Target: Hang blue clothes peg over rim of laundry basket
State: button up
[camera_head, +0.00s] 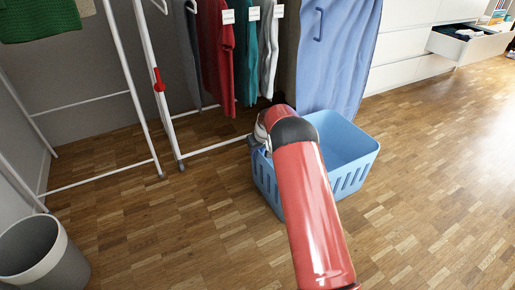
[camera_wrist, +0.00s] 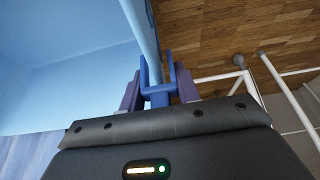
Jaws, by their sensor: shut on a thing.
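The light blue laundry basket (camera_head: 345,140) stands on the floor in the head view, partly behind my red arm. Its rim and wall (camera_wrist: 75,60) fill the upper left of the wrist view. The blue clothes peg (camera_wrist: 158,89) is held between the fingers of my gripper (camera_wrist: 158,94), which is shut on it. The peg's two prongs point at the basket rim, one on each side of the rim's edge. In the head view my gripper (camera_head: 258,148) is at the basket's left rim, mostly hidden by my wrist; the peg cannot be made out there.
A white clothes rack (camera_head: 147,80) with hanging garments stands behind and left of the basket. A blue cloth (camera_head: 336,50) hangs just behind the basket. A grey bin (camera_head: 42,255) stands at lower left. An open drawer (camera_head: 470,45) is at upper right. Floor to the right is clear.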

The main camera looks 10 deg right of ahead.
jog(key=shift+f, duration=0.1)
jog(key=o, duration=1)
jog(key=shift+o, duration=0.2)
